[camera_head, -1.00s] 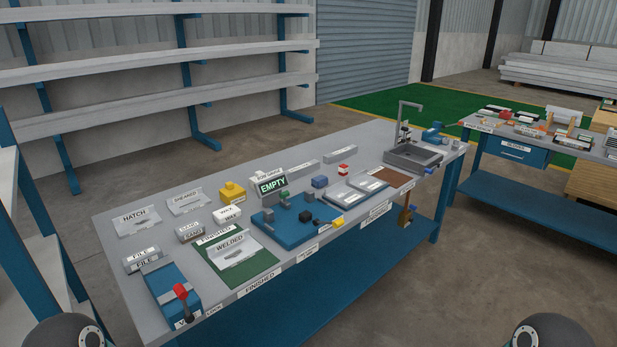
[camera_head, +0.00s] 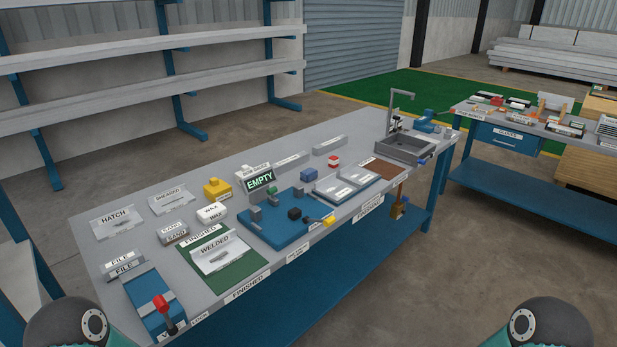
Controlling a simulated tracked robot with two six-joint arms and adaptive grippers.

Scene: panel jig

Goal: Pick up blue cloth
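I cannot make out a clear blue cloth. Small blue candidates on the grey workbench (camera_head: 352,140) are a blue block-like piece (camera_head: 309,176) behind the trays and a blue item (camera_head: 424,117) beside the sink. A small blue piece (camera_head: 422,161) also shows at the bench edge by the sink. They are too small to identify as cloth. Neither gripper is in view; only rounded parts of my arms show at the bottom left and bottom right corners.
The bench carries a blue vise (camera_head: 141,298) with a red handle, a green mat (camera_head: 190,260), a blue jig plate (camera_head: 272,228), an EMPTY sign (camera_head: 260,181) and a sink (camera_head: 405,148). A second bench (camera_head: 530,185) stands right. Floor in front is clear.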

